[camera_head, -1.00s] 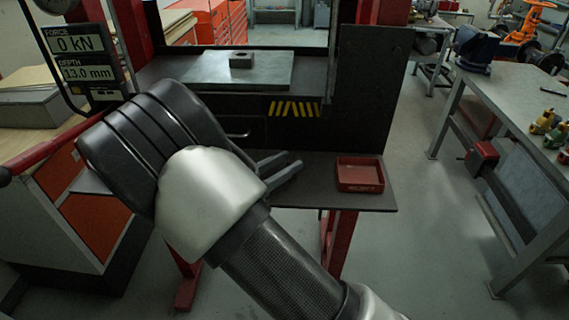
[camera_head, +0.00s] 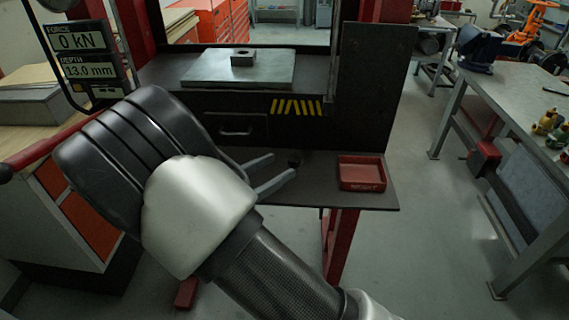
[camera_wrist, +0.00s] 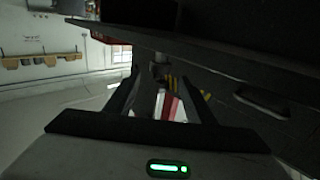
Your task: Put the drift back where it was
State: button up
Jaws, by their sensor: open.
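My gripper (camera_head: 283,165) is open at the left of the dark lower shelf, with its two grey fingers pointing right. A small dark upright piece (camera_head: 295,160), probably the drift, stands on the shelf just beyond the fingertips, apart from them in the head view. In the wrist view a short grey cylinder (camera_wrist: 160,58), probably the same piece, shows ahead of the open fingers (camera_wrist: 158,80). It is too small and dark to make out its full shape.
A red tray (camera_head: 361,173) sits on the shelf to the right. Above are the press bed with a grey plate (camera_head: 238,70) and a block with a hole (camera_head: 243,57). A display (camera_head: 83,58) reads 0 kN. A workbench (camera_head: 515,100) stands at right.

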jog(key=v, duration=0.8)
jog(key=s+d+r+n+g+y, duration=0.1)
jog(key=s+d+r+g+y, duration=0.1)
jog(key=d+g, duration=0.5)
jog(key=s+d+r+g+y, duration=0.1)
jog(key=d+r+g, duration=0.15)
jog(key=d, duration=0.85)
jog(key=s+d+r+n+t+y, duration=0.1)
jog(key=s+d+r+n+y, duration=0.2)
jog(key=s+r+n+y, duration=0.1)
jog(key=s+d+r+n+t+y, duration=0.2)
jog(key=s+d+r+n+y, duration=0.1)
jog(key=s+y, duration=0.3)
jog(key=shift+s+d+r+n+b, duration=0.4)
jog(key=shift+s+n, duration=0.3)
jog(key=shift+s, duration=0.5)
jog(key=shift+c, duration=0.2)
